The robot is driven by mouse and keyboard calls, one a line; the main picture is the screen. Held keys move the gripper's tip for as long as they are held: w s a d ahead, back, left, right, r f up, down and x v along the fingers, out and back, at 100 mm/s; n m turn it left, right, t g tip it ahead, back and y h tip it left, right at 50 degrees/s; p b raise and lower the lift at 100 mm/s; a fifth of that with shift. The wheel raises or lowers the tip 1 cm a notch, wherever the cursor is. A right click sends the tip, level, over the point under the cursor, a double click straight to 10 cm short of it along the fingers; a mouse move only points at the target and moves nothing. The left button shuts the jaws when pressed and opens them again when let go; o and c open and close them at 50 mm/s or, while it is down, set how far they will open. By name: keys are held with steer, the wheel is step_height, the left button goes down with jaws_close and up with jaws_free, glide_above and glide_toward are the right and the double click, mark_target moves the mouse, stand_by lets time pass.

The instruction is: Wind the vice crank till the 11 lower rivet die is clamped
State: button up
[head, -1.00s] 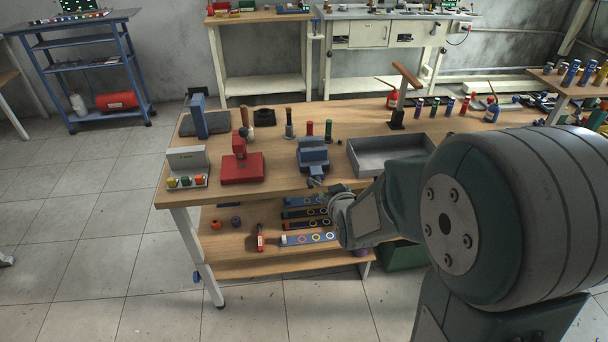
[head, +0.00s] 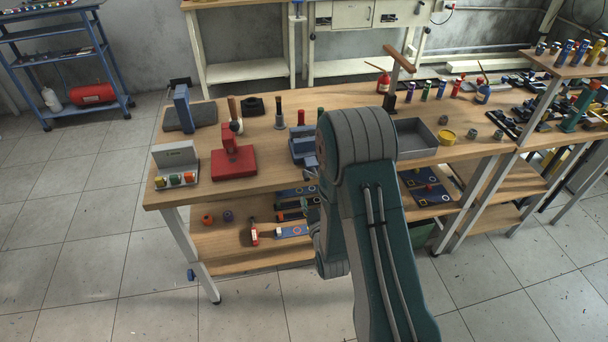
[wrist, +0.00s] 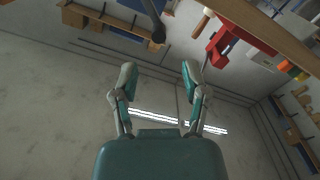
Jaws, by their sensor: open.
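The blue vice (head: 302,146) stands at the front edge of the bench in the head view, and my arm covers its right side and front. In the wrist view, a dark bar with a rounded knob (wrist: 157,36) hangs in from the top edge; it looks like the vice crank. My gripper (wrist: 158,78) is open and empty, its two fingers spread below the knob in the picture and apart from it. I cannot make out the 11 lower rivet die or whether anything sits between the vice jaws.
A red press (head: 234,160) stands left of the vice; it also shows in the wrist view (wrist: 229,37). A box with coloured buttons (head: 175,166) is further left. A grey tray (head: 416,139) lies to the right. The lower shelf (head: 228,238) holds loose parts.

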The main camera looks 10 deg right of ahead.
mark_target(307, 180)
steer(key=w, duration=0.9)
jaws_close()
